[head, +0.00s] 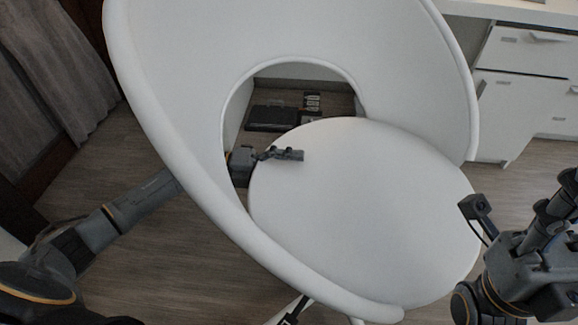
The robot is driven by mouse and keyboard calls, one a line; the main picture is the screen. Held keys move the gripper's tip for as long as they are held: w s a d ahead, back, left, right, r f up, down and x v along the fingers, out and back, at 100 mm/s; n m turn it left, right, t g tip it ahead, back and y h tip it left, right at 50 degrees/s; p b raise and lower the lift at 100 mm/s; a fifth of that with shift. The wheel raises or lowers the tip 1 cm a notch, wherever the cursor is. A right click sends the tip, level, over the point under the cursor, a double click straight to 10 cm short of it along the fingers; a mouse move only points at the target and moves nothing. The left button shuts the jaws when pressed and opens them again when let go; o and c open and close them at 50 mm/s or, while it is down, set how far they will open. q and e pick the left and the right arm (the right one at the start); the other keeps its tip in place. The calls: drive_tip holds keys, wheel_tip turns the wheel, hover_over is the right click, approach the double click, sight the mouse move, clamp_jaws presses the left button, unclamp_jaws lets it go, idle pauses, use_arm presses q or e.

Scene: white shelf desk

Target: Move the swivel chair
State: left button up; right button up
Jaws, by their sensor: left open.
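The white swivel chair (360,210) fills the middle of the head view, with a round seat and a large curved shell back that has an oval opening. My left arm passes behind the shell's left side. My left gripper (283,155) shows through the opening, just above the seat's left edge. It is open, with nothing seen between its fingers; I cannot tell whether it touches the chair. My right arm is beside the seat at the right edge, and its fingers do not show. The chair's base is mostly hidden under the seat.
A white desk with drawers (525,50) stands at the upper right, behind the chair. A grey curtain (50,70) hangs at the upper left. Dark flat items (272,118) show through the chair's opening. Wooden floor (180,270) is clear at the lower left.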

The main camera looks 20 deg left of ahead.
use_arm(q)
drive_tip(key=shift+d, duration=0.1)
drive_tip(key=shift+d+f, duration=0.1)
clamp_jaws()
idle(0.3)
